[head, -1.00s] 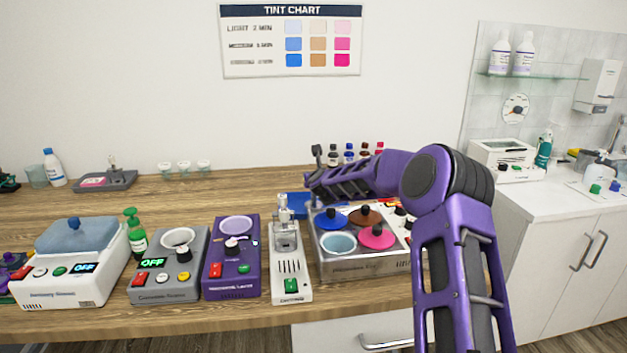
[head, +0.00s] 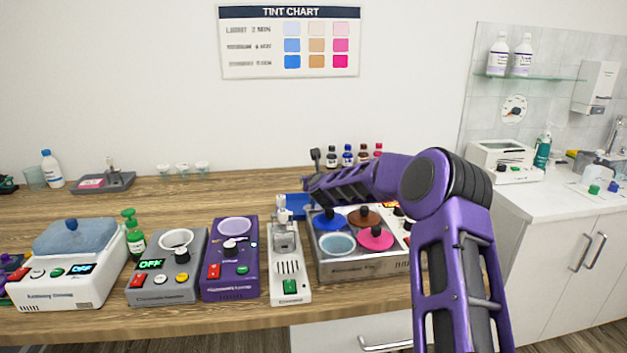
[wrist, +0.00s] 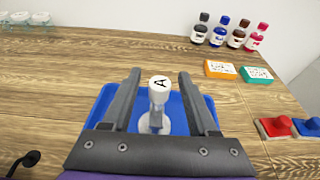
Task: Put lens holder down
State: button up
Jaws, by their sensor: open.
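The lens holder (wrist: 158,100) has a white round top marked "A", a grey stem and a pale foot. It stands on a blue tray (wrist: 180,114) in the wrist view, and looks upright. My gripper (wrist: 159,76) is open, with one grey finger on each side of the holder and a gap on both sides. In the head view only a strip of the blue tray (head: 297,202) shows. There my purple arm hides the fingers, and I cannot make out the holder.
Several dye bottles (wrist: 230,33) stand behind the tray, with an orange box (wrist: 220,69) and a teal box (wrist: 256,75) to the right. The tint bath unit (head: 365,268) is in front, beside a white machine (head: 290,278).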

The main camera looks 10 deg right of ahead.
jog(key=b+v, duration=0.1)
jog(key=v, duration=1.1)
jog(key=shift+r, duration=0.15)
